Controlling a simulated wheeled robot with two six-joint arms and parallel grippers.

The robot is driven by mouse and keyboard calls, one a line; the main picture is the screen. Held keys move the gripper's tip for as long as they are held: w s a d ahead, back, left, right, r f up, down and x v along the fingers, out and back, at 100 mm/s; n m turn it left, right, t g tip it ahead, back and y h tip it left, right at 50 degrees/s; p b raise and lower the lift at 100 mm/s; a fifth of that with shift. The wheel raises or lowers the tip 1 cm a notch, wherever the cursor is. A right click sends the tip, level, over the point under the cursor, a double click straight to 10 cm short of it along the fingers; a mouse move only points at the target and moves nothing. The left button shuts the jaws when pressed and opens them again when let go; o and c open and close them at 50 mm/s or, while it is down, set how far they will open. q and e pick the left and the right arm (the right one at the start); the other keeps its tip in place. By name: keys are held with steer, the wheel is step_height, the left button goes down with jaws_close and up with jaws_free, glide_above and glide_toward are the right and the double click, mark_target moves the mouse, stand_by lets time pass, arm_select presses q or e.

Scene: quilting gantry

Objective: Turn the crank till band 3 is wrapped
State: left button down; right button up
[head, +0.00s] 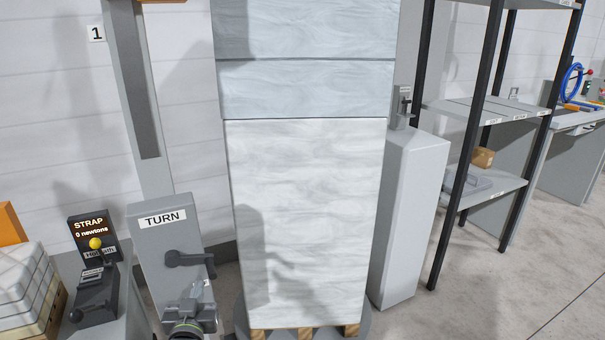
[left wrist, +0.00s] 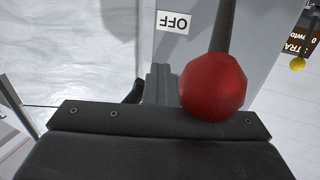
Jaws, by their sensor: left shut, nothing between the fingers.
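The crank (head: 188,259) is a dark arm on the front of the grey box (head: 150,240) labelled TURN, with its grip at the right end. The tall wrapped load (head: 305,220) stands right of it on a wooden pallet. Its upper part shows bluish-grey bands (head: 300,90); the large lower part is white. My left gripper (head: 197,292) is shut and empty, just below the crank and apart from it. In the left wrist view a red ball knob (left wrist: 213,87) on a dark lever is close in front, by an OFF label (left wrist: 174,22). My right gripper is out of view.
A STRAP display (head: 91,228) with a yellow knob and a dark lever unit (head: 97,295) stand at left, beside stacked white sacks (head: 22,290). A grey pillar (head: 408,220) and a shelf rack (head: 480,110) stand right. Floor at lower right is clear.

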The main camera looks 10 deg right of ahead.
arm_select(q)
steer(key=shift+s+a+f+p, duration=0.15)
steer(key=shift+a+f+p, duration=0.15)
steer(key=shift+a, duration=0.2)
steer(key=shift+s+a+f+p, duration=0.15)
steer(key=shift+a+p, duration=0.1)
steer(key=shift+a, duration=0.2)
steer(key=c, duration=1)
jaws_free()
